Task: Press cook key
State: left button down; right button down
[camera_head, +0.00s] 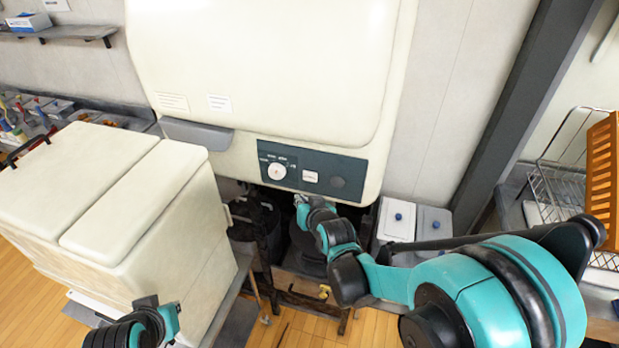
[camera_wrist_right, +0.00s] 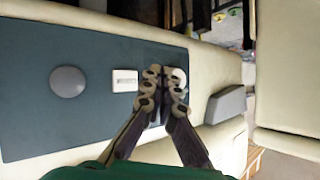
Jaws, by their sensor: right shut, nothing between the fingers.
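A large cream appliance (camera_head: 262,70) carries a dark control panel (camera_head: 322,163). The panel holds a round white dial (camera_head: 277,171), a white rectangular key (camera_head: 310,176) with small reddish marking that I cannot read, and a dark round button (camera_head: 337,183). My right gripper (camera_head: 302,201) is shut and empty, just below the panel in the head view. In the right wrist view its fingers (camera_wrist_right: 164,74) partly cover the dial (camera_wrist_right: 178,77), and the white key (camera_wrist_right: 124,80) is beside them. Contact cannot be told. My left gripper (camera_head: 152,318) is at the lower left; its fingers are unclear.
A cream cabinet (camera_head: 105,185) stands left of the appliance. A grey handle (camera_head: 197,134) juts from the appliance's lower left. White containers with blue knobs (camera_head: 397,219) stand to the right. A wire rack (camera_head: 556,188) is at far right.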

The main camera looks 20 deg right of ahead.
aim_at(305, 180)
jog(key=shift+w+d, duration=0.55)
jog(key=shift+w, duration=0.3)
jog(key=shift+w+d, duration=0.6)
jog(key=shift+w, duration=0.25)
jog(key=shift+w+d, duration=0.55)
jog(key=shift+w, duration=0.3)
jog(key=shift+w+d+b, duration=0.1)
jog(key=shift+b, duration=0.25)
jog(key=shift+w+d, duration=0.2)
jog(key=shift+w, duration=0.05)
jog(key=shift+w+d, duration=0.2)
jog(key=shift+w, duration=0.1)
jog(key=shift+s+a, duration=0.5)
jog(key=shift+s, duration=0.2)
jog(key=shift+s+a, duration=0.7)
jog(key=shift+s, duration=0.35)
jog(key=shift+s+a, duration=0.7)
jog(key=shift+s, duration=0.3)
